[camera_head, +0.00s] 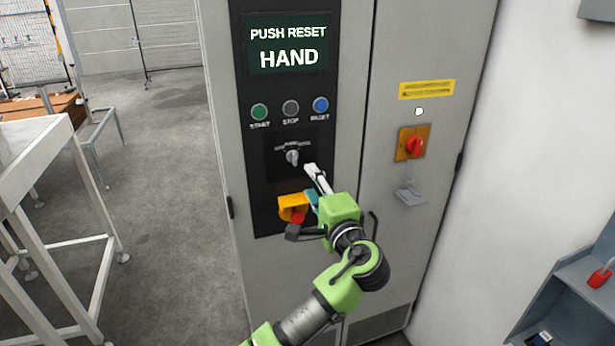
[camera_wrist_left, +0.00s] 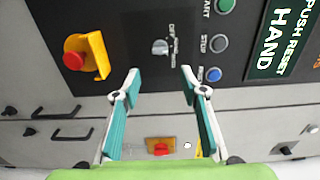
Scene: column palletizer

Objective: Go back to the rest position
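My left gripper (camera_head: 303,200) is in front of the grey control cabinet (camera_head: 222,130), with its arm rising from the bottom of the head view. Its two fingers are spread and nothing is between them; the left wrist view also shows the open gripper (camera_wrist_left: 160,80). The selector switch (camera_head: 292,156) is just above the upper finger in the head view. In the left wrist view the selector switch (camera_wrist_left: 160,47) is beyond the fingertips and apart from them. The red emergency button (camera_head: 298,217) on its yellow housing (camera_head: 289,201) is partly hidden behind the gripper. My right gripper is not in view.
The screen (camera_head: 288,44) reads "PUSH RESET HAND". Below it are green (camera_head: 260,111), grey (camera_head: 291,108) and blue (camera_head: 321,105) buttons. A red rotary switch (camera_head: 415,147) is to the right. A white table frame (camera_head: 60,240) stands left, with open floor (camera_head: 165,170) between.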

